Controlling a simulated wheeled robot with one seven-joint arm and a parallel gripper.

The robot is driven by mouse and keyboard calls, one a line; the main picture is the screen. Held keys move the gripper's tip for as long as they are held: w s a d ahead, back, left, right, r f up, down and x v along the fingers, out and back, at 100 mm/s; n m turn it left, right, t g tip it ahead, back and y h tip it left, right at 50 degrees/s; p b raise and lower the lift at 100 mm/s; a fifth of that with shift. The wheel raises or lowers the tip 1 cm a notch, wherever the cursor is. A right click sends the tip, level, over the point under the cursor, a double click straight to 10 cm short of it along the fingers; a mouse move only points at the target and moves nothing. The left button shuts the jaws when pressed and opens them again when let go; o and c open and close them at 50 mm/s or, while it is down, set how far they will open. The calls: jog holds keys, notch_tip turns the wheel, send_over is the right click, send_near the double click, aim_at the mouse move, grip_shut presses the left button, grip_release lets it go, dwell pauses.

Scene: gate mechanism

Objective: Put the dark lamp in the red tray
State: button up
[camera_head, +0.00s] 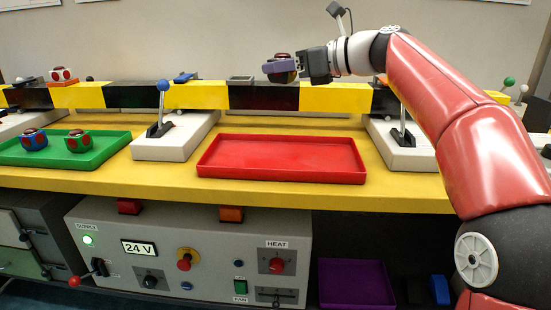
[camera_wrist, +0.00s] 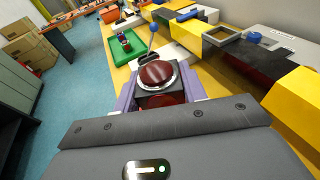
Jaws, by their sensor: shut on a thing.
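The dark lamp (camera_head: 283,66), a dark body with red round faces, is between the purple fingers of my gripper (camera_head: 280,70). In the wrist view its red dome with a pale ring (camera_wrist: 157,76) faces the camera, and the gripper (camera_wrist: 160,97) is shut on it. In the head view, lamp and gripper appear in front of or above the striped barrier, higher in the picture than the red tray. The red tray (camera_head: 283,175) lies empty on the yellow bench. How far the lamp is above the bench is hard to tell.
A yellow-and-black barrier (camera_head: 197,95) runs across behind the red tray. White lever bases (camera_head: 168,145) stand on both sides of the tray; the left lever has a blue knob (camera_head: 163,85). A green tray (camera_head: 105,151) at left holds two lamps. A purple tray (camera_head: 356,283) sits below.

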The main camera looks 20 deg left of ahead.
aim_at(284, 159)
notch_tip(284, 159, down, 17)
jog(key=b, duration=0.5)
jog(key=shift+f, duration=0.15)
jog(key=shift+f+b, duration=0.2)
jog(key=shift+b, duration=0.15)
jog(key=o, duration=1.2)
jog(key=shift+c, duration=0.2)
jog(key=shift+r, duration=0.15)
jog(key=shift+d, duration=0.3)
jog(key=v, duration=1.1)
jog(key=shift+s+d+r+p, duration=0.1)
jog(key=shift+d+r+p, duration=0.05)
jog(key=shift+d+p, duration=0.15)
